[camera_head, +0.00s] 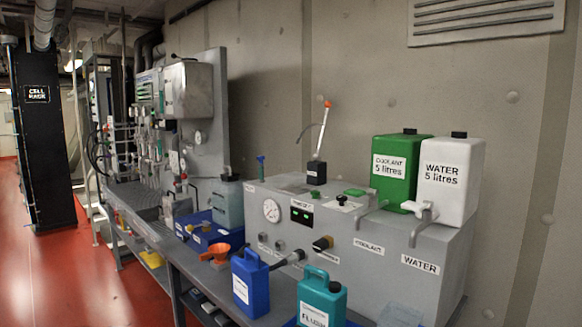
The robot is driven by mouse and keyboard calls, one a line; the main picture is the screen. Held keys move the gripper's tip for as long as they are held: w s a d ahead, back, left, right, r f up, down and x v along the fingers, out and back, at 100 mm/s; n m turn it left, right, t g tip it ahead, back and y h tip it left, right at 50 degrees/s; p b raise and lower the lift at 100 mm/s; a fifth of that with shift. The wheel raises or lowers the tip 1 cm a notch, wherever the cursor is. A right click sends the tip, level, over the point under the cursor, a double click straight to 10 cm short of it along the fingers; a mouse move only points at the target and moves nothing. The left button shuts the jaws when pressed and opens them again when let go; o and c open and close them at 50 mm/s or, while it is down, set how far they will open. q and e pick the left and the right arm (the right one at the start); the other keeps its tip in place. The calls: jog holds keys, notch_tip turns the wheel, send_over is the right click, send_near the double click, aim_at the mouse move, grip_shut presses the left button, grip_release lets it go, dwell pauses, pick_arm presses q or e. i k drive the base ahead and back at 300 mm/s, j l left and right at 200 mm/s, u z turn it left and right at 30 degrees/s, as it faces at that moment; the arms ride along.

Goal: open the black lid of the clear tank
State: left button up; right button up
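A clear, grey-tinted tank (229,205) stands near the middle of the view, behind the bench front and left of the grey control box. A small black lid (229,177) sits on its top and looks closed, though it is small at this distance. The tank stands at the back of a blue tray (222,236). Neither of my grippers shows in this view, so I cannot see where they are relative to the tank.
A grey control box (345,262) fills the right, with green coolant (394,172) and white water (447,184) containers on top. Red floor (60,283) is clear at left.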

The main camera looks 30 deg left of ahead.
aim_at(230, 173)
jog(key=i+j+z, duration=0.2)
jog(key=j, duration=0.55)
jog(key=j+z, duration=0.15)
jog(key=j, duration=0.6)
jog(key=i+j+z, duration=0.2)
jog(key=j, duration=0.55)
jog(key=k, duration=0.1)
